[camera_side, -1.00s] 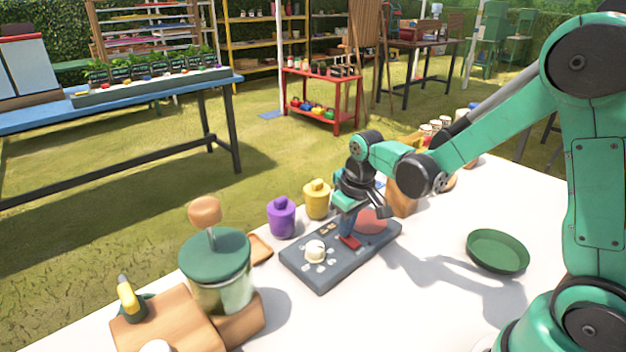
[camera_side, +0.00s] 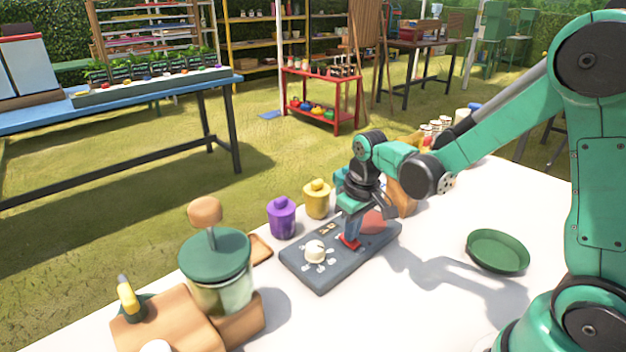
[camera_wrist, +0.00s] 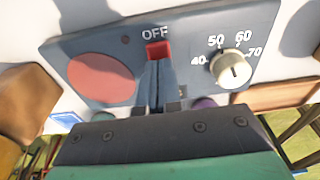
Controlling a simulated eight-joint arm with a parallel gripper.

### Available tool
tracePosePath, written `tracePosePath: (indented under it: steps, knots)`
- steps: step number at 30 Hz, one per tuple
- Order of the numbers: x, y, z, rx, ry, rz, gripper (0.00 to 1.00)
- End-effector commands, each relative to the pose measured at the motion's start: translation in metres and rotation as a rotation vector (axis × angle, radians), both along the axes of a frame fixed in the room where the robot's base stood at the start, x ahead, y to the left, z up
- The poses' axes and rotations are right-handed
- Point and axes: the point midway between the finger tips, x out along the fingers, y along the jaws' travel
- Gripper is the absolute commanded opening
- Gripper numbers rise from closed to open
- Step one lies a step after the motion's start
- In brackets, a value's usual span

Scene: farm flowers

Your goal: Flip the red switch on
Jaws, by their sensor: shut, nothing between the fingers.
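The red switch (camera_side: 350,243) sits on the grey control panel (camera_side: 316,281), between a white dial (camera_side: 315,251) and a flat red disc (camera_side: 373,222). In the wrist view the red switch (camera_wrist: 158,50) is just below the printed word OFF. My gripper (camera_side: 352,236) is shut and empty, pointing down over the panel. In the wrist view its closed fingertips (camera_wrist: 159,66) are right at the near edge of the switch; I cannot tell whether they touch it. The fingers hide the panel just under the switch.
A purple jar (camera_side: 281,218) and a yellow jar (camera_side: 317,200) stand behind the panel. A green-lidded jar (camera_side: 216,262) stands to the left. A green bowl (camera_side: 497,251) lies to the right, with clear white tabletop between it and the panel.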

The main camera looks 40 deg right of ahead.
Motion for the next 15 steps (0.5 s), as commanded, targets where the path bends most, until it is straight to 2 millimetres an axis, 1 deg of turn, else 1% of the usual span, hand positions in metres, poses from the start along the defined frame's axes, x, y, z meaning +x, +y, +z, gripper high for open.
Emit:
tracePosePath:
  steps: [10,13,15]
  knots:
    - [0.000,0.000,0.003,0.000,-0.001,0.000,0.00]
    - [-0.002,0.000,0.011,0.000,-0.001,0.000,0.00]
    - [-0.003,0.000,0.020,0.000,-0.001,0.000,0.00]
